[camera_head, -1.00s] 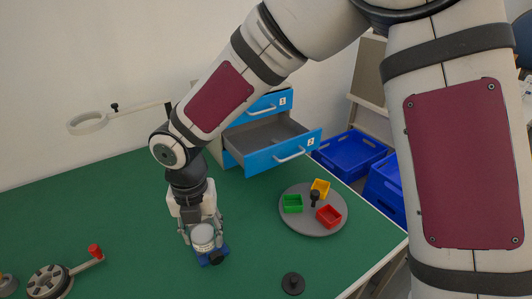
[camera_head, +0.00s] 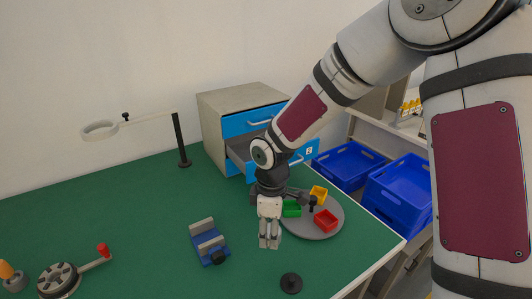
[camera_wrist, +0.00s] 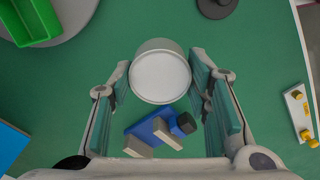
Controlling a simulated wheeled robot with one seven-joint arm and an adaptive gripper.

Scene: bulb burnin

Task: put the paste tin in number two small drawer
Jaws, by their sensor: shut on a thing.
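The paste tin (camera_wrist: 160,78), a short grey-white cylinder with a pale round lid, is between my fingers in the wrist view. My gripper (camera_wrist: 160,90) is shut on its sides. In the head view my gripper (camera_head: 269,241) points down over the green table, in front of the turntable; the tin is hard to make out there. The number two small drawer (camera_head: 309,151) has a blue front with a white handle and a "2" label. It stands open in the grey cabinet (camera_head: 215,125), behind my gripper. My arm hides part of it.
The blue vise (camera_head: 209,245) is empty, left of my gripper. The turntable (camera_head: 327,232) holds green (camera_head: 291,209), yellow (camera_head: 318,193) and red (camera_head: 325,220) bins. A black disc (camera_head: 291,283) lies in front. The magnifier lamp (camera_head: 181,145) stands left of the cabinet.

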